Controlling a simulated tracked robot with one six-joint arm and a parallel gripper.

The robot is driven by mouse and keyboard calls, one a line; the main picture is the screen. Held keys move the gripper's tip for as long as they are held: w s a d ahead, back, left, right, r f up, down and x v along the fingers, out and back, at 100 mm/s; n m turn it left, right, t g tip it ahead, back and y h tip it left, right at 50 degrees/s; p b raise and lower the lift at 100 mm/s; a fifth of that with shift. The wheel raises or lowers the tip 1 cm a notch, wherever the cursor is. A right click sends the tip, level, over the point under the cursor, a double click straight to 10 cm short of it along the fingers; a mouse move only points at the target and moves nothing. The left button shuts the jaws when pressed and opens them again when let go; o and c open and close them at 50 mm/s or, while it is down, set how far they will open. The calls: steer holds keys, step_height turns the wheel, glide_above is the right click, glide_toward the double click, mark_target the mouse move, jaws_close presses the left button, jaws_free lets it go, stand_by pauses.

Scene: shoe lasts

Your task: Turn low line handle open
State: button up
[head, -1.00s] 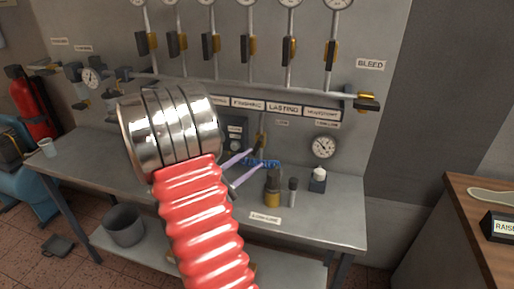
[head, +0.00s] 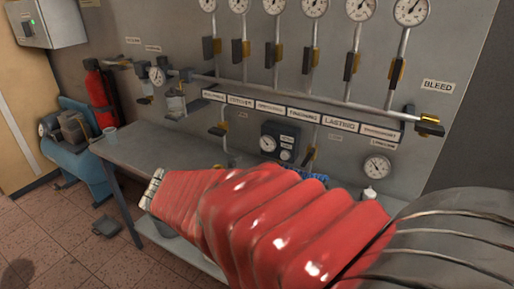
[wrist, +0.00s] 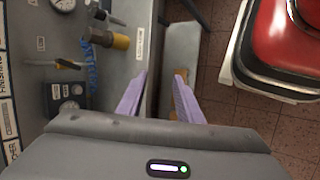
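My gripper (wrist: 159,84) shows in the wrist view with two lilac fingers apart and nothing between them. In the head view my own arm hides it. A drop-line valve with a yellow handle (wrist: 68,64) is on the panel, left of my fingers and apart from them, in the wrist view. That valve (head: 310,153) also shows in the head view, just right of the dark regulator box (head: 281,141). Another drop valve (head: 219,129) is farther left.
The grey bench (head: 150,146) runs below the panel. A red fire extinguisher (head: 100,97) stands at left. A red-topped object (wrist: 285,40) is at the upper right.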

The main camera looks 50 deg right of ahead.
steer(key=w+a+r+t+y, duration=0.2)
steer(key=a+t+y, duration=0.1)
steer(key=a, duration=0.7)
steer(key=w+a+r+t+y, duration=0.3)
steer(key=a+t+y, duration=0.1)
steer(key=a, duration=0.7)
steer(key=shift+a+t, duration=0.15)
steer(key=shift+t, duration=0.35)
steer(key=shift+s, duration=0.1)
